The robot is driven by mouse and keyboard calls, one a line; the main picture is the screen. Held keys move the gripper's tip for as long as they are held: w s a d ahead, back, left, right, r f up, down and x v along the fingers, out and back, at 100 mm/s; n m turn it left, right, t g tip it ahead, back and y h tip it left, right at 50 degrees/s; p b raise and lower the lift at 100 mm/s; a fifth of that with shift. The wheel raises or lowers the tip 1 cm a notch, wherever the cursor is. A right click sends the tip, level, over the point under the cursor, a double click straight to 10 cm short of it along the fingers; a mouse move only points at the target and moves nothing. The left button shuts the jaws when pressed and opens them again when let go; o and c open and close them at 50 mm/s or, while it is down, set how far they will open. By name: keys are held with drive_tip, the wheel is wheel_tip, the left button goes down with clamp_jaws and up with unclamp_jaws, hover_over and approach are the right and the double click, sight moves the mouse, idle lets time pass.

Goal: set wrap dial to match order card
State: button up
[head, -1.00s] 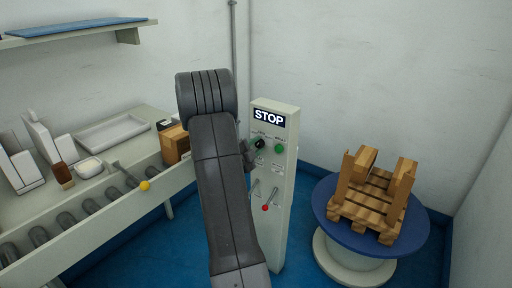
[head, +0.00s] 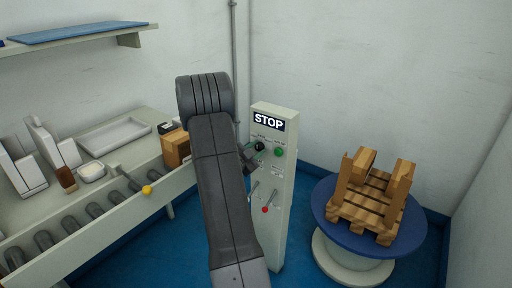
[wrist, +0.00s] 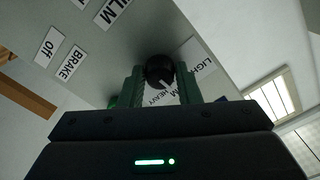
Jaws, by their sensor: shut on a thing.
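The wrap dial (wrist: 160,70) is a round black knob with a pale pointer line on the control post (head: 272,190). Printed labels reading "HEAVY" and "LIGHT", partly covered, show beside it in the wrist view. In the head view the dial (head: 260,146) shows just right of my arm. My gripper (wrist: 163,82) has its two green fingers on either side of the dial and is shut on it. The gripper (head: 249,157) is mostly hidden behind my arm in the head view. I cannot make out an order card clearly.
The post carries a STOP sign (head: 269,121), a green button (head: 279,152) and a red-tipped lever (head: 266,208). A roller conveyor (head: 90,212) stands left. A blue turntable (head: 330,219) with a wooden pallet load (head: 371,199) stands right.

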drive_tip(key=n+p, duration=0.2)
drive_tip(key=n, duration=0.2)
drive_tip(key=shift+n, duration=0.3)
drive_tip(key=shift+n+p, duration=0.8)
drive_tip(key=shift+n, duration=0.6)
drive_tip(key=o, duration=1)
drive_tip(key=v, duration=1.4)
drive_tip(key=shift+w+d, duration=0.1)
drive_tip(key=x, duration=1.4)
